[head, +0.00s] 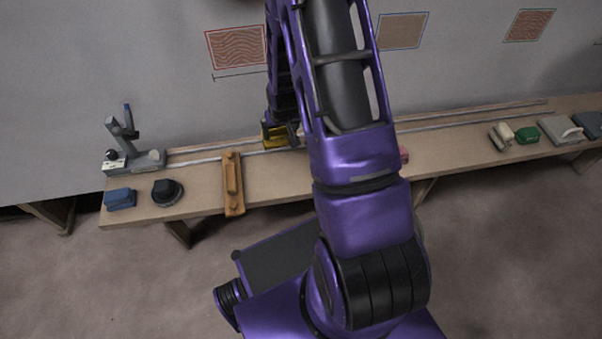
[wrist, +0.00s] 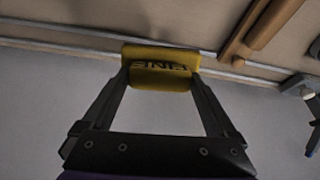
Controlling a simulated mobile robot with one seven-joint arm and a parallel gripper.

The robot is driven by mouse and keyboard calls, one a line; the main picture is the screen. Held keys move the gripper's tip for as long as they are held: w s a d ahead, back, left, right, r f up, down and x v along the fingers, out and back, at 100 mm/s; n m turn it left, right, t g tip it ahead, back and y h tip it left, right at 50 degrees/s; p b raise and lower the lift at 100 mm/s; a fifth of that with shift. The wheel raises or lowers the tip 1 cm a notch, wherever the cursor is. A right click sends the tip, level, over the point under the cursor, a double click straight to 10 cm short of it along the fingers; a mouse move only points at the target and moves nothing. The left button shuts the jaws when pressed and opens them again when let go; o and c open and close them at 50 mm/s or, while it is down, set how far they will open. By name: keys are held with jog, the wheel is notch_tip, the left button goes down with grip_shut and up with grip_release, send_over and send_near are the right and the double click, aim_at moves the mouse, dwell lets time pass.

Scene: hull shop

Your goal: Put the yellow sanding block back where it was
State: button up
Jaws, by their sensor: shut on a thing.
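The yellow sanding block (head: 272,137) is at the back of the long bench, by the metal rail, partly hidden by my arm in the head view. In the wrist view the yellow block (wrist: 162,54) sits between the two dark fingers of my gripper (wrist: 160,76), with upside-down dark lettering on its face. My gripper is shut on it. I cannot tell whether the block touches the bench or is just above it.
An orange-brown wooden tool (head: 233,182) lies across the bench just left of the block. Further left are a grey clamp-like stand (head: 128,150), a blue block (head: 120,198) and a black knob-like thing (head: 167,191). A green block (head: 526,134) and other blocks stand at the right end.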

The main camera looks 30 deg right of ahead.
jog(key=s+d+m+g, duration=0.1)
jog(key=s+d+g, duration=0.25)
jog(key=s, duration=0.25)
jog(key=shift+g+y, duration=0.4)
jog(key=shift+g, duration=0.05)
jog(key=f, duration=0.6)
jog(key=f+b, duration=0.1)
jog(key=f, duration=0.2)
jog(key=shift+s+a, duration=0.15)
jog(key=shift+s, duration=0.2)
jog(key=shift+f, duration=0.1)
jog(key=o, duration=0.8)
jog(key=shift+f, duration=0.1)
jog(key=shift+o, duration=0.5)
jog(key=shift+r, duration=0.55)
notch_tip(320, 180, up, 11)
jog(key=p, duration=0.1)
jog(key=shift+r, duration=0.1)
